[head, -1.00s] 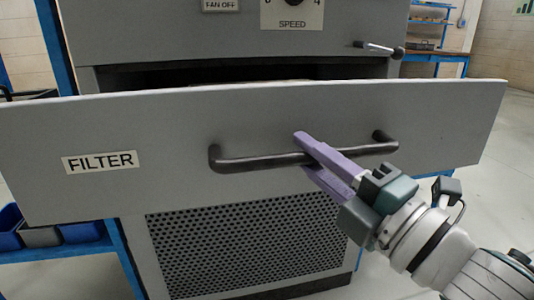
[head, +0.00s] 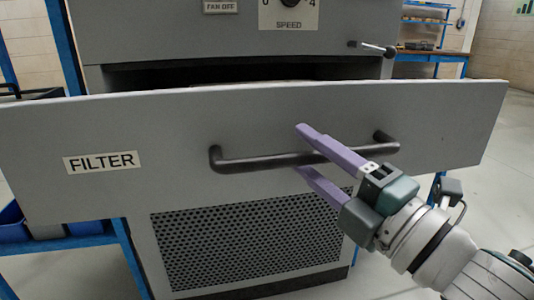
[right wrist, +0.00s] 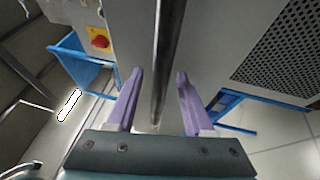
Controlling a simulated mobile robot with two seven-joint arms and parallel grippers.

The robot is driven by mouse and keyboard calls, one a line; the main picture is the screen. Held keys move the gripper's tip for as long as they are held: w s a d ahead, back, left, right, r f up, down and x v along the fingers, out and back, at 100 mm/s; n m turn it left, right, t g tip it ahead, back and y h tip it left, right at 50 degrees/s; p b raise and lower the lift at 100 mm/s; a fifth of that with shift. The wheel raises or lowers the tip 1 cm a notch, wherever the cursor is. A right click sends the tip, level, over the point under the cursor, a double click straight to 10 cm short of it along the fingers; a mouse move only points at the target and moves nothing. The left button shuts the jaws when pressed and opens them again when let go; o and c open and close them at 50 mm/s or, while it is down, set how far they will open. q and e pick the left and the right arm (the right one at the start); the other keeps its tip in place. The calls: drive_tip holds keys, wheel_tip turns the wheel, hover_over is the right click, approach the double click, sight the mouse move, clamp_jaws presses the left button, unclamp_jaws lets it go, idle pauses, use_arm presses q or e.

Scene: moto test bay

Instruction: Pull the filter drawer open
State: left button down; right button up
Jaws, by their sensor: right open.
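The grey filter drawer (head: 330,113), with a white FILTER label (head: 101,162), stands pulled out from the grey cabinet, with a dark gap behind its top edge. Its dark bar handle (head: 255,163) runs across the front. My right gripper (head: 302,150) is open, with one purple finger above the bar and one below it. In the right wrist view the handle (right wrist: 163,65) passes between the two spread fingers (right wrist: 157,98) and neither appears to touch it. My left gripper is not in view.
Below the drawer is a perforated panel (head: 245,245). Above it are a speed dial panel (head: 289,15) and a small lever (head: 372,47). Blue bins (head: 14,225) sit at the lower left. Open floor shows at the right.

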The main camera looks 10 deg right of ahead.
drive_tip(key=v, duration=1)
drive_tip(key=shift+p, duration=0.35)
drive_tip(key=d+r+m+g+h+p, duration=0.45)
drive_tip(key=r+m+h+p, duration=0.45)
drive_tip(key=r+m+p, duration=0.55)
drive_tip(key=s+a+r+m+g+p, duration=0.1)
drive_tip(key=s+r+m+g+p, duration=0.2)
drive_tip(key=s+p, duration=0.3)
drive_tip(key=s+a+r+m+g+y+p, duration=0.1)
drive_tip(key=s+r+m+g+p, duration=0.1)
drive_tip(key=s+r+g+p, duration=0.3)
drive_tip(key=s+a+r+m+g+p, duration=0.1)
drive_tip(key=s+m+g+p, duration=0.15)
drive_tip(key=s+p, duration=0.5)
wheel_tip(320, 180, up, 35)
drive_tip(key=w+p, duration=0.1)
drive_tip(key=p, duration=3.4)
drive_tip(key=shift+w+r+p, duration=0.15)
drive_tip(key=shift+r+p, duration=0.1)
drive_tip(key=shift+p, duration=0.15)
